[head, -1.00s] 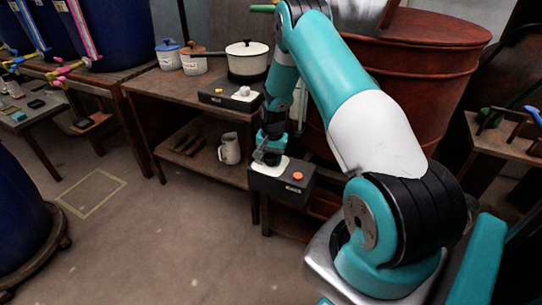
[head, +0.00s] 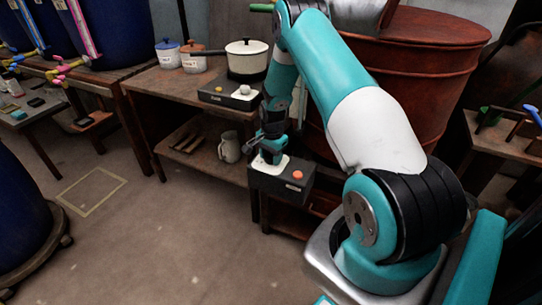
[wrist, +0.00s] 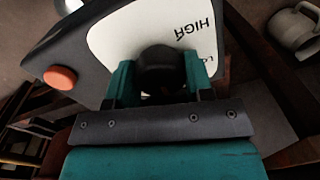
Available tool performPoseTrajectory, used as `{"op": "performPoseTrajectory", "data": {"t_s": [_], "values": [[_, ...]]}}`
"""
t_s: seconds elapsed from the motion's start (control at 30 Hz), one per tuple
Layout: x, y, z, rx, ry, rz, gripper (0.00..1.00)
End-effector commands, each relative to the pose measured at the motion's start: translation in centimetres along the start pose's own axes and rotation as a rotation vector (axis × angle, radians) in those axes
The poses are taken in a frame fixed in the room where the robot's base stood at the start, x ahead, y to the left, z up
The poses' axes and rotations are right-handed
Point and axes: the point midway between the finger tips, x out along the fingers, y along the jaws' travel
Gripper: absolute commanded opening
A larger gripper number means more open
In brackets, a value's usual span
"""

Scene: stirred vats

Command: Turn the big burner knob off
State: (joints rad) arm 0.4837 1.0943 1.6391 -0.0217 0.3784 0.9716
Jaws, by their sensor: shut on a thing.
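The big burner knob (wrist: 160,70) is black and round and sits on a white dial plate (wrist: 105,38) marked "HIGH", with another label partly hidden. My gripper (wrist: 158,80) is shut on the knob, one teal finger on each side. The knob's pointer direction cannot be made out. The black control box (head: 270,183) carries the plate and an orange button (head: 297,174); the button also shows in the wrist view (wrist: 60,78). In the head view my gripper (head: 268,155) is down at the box's top and hides the knob.
A white pot (head: 246,60) stands on a burner with a smaller pale knob (head: 245,89) on the wooden table (head: 150,88). A jug (head: 229,147) is on the shelf below. A rusty red vat (head: 420,75) stands behind my arm.

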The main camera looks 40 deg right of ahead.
Motion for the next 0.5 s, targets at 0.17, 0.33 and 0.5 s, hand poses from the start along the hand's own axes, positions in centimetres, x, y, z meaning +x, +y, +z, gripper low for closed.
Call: {"op": "performPoseTrajectory", "data": {"t_s": [0.17, 0.33, 0.5], "values": [[-0.09, -0.10, -0.02, 0.001, 0.000, -0.003, 0.24], [-0.08, -0.08, -0.02, 0.000, 0.000, -0.003, 0.73], [-0.04, -0.04, -0.01, 0.000, 0.000, -0.001, 0.73]]}}
